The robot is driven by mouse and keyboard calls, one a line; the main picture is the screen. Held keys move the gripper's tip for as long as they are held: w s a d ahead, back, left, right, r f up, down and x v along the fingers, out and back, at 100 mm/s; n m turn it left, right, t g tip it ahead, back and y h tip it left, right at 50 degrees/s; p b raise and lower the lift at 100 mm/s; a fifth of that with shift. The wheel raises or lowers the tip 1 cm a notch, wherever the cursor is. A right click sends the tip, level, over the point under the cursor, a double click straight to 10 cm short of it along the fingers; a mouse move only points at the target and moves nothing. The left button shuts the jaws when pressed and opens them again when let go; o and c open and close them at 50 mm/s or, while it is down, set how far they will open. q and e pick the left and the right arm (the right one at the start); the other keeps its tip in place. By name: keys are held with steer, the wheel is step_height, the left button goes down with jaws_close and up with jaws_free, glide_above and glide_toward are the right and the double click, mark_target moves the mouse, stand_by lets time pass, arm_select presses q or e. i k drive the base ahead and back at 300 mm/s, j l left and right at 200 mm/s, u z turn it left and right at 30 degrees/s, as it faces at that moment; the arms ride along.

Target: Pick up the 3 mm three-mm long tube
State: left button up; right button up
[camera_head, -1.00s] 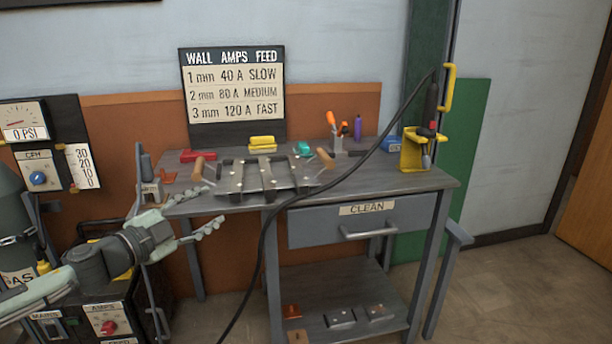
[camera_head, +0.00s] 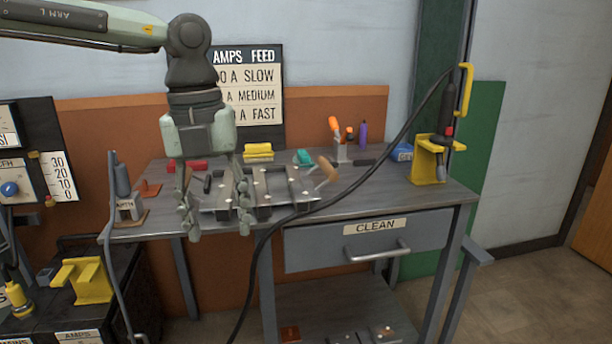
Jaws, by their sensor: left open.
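My left gripper (camera_head: 216,212) points down with its fingers apart and empty. It hangs in front of the left end of the grey clamping jig (camera_head: 270,190) on the workbench, and its fingers hide part of the jig. I cannot make out the 3 mm long tube anywhere in this view. My right gripper is not in view.
A black cable (camera_head: 345,197) runs from the torch in its yellow holder (camera_head: 430,168) across the bench front to the floor. Red (camera_head: 188,165), yellow (camera_head: 258,151) and teal (camera_head: 303,157) items lie behind the jig. The bench top right of the cable is mostly clear.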

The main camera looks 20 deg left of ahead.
mark_target(301, 201)
steer(key=i, duration=1.1)
